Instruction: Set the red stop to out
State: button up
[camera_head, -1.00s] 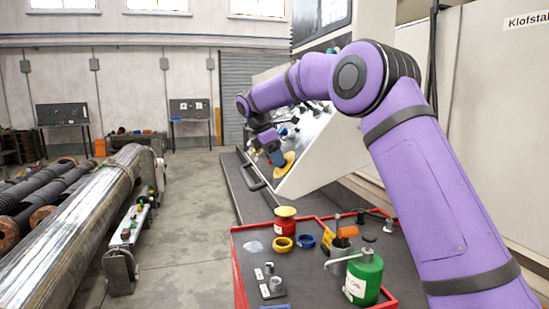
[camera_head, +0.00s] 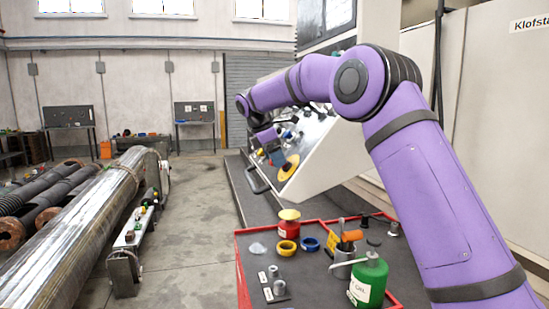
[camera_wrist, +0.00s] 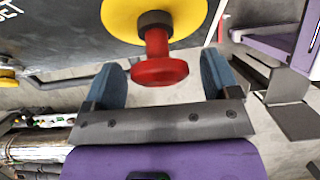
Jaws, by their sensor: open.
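The red stop (camera_wrist: 158,70) is a red mushroom knob on a dark collar, standing out from a yellow round plate (camera_wrist: 150,14). In the wrist view its head lies between the two blue fingers of my gripper (camera_wrist: 162,82), with gaps on both sides. My gripper is open and holds nothing. In the head view my gripper (camera_head: 273,156) is beside the sloped console, close to the yellow plate (camera_head: 289,168). The red knob is too small or hidden to make out there.
The sloped console (camera_head: 322,153) carries several other controls, and a dark handle bar runs below it. A red-rimmed cart (camera_head: 312,275) with a green can (camera_head: 367,280), rings and tools stands in front. Floor to the left is open, before long metal barrels (camera_head: 85,225).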

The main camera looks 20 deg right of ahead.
jog(key=v, duration=1)
jog(key=shift+a+r, duration=0.2)
jog(key=shift+r, duration=0.1)
jog(key=shift+s, duration=0.1)
jog(key=s+d+r+m+t+y, duration=0.1)
jog(key=s+d+r+m, duration=0.15)
jog(key=s, duration=0.55)
jog(key=s+d+r+m+t, duration=0.1)
jog(key=s+d+m, duration=0.2)
jog(key=s, duration=0.5)
jog(key=s+d+r+m+y, duration=0.1)
jog(key=s+d+m, duration=0.15)
jog(key=s, duration=0.45)
jog(key=s+d+f+m+t+y, duration=0.1)
jog(key=s+f+m, duration=0.4)
jog(key=s, duration=0.7)
jog(key=s+d+f+m+t+y, duration=0.1)
jog(key=s+f+m, duration=0.4)
jog(key=s+f, duration=0.5)
jog(key=s+d+t, duration=0.1)
jog(key=s+d, duration=0.1)
jog(key=s, duration=0.1)
jog(key=shift+s+d, duration=0.2)
jog(key=shift+s, duration=0.05)
